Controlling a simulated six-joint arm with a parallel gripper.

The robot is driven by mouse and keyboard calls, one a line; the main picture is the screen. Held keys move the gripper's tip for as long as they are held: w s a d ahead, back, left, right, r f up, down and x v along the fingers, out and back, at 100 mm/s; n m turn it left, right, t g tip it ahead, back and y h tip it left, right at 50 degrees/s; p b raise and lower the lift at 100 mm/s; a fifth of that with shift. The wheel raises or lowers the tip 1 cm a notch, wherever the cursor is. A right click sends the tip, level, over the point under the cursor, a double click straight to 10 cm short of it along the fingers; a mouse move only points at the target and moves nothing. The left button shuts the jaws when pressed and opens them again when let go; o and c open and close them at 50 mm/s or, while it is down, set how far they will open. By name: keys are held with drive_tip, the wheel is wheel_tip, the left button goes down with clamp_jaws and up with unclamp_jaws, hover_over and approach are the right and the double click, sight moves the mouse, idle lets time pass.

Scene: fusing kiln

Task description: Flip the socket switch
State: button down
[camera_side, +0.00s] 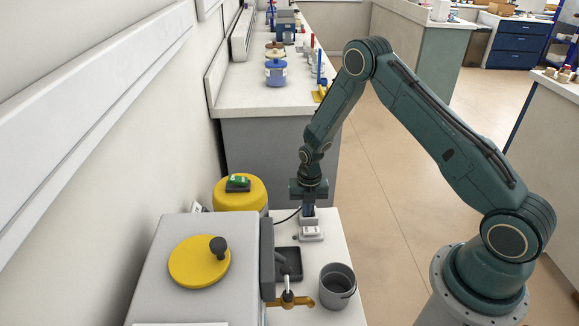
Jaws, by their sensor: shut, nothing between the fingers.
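A small white socket block (311,234) sits on the white bench top, just behind the kiln's right side. My gripper (309,213) points straight down over the back part of the block. Its fingers are shut with nothing between them. The fingertips are at or just above the block; I cannot tell whether they touch it. The switch itself is too small to make out, and its position cannot be read. A dark cable (286,218) runs along the bench to the left of the gripper.
The grey kiln (160,270) with a yellow disc lid (187,270) fills the front left. A yellow drum (240,195) stands behind, left of my gripper.

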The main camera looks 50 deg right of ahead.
sight(306, 229)
drive_tip(key=shift+f, duration=3.3)
drive_tip(key=shift+w+a, duration=0.1)
drive_tip(key=shift+f, duration=0.3)
drive_tip(key=shift+g, duration=0.3)
drive_tip(key=shift+s+d+r, duration=0.35)
drive_tip(key=shift+s+d, duration=0.2)
drive_tip(key=shift+r, duration=0.2)
wheel_tip(306, 229, up, 14)
drive_tip(key=shift+w+a+f, duration=0.15)
drive_tip(key=shift+f, duration=0.05)
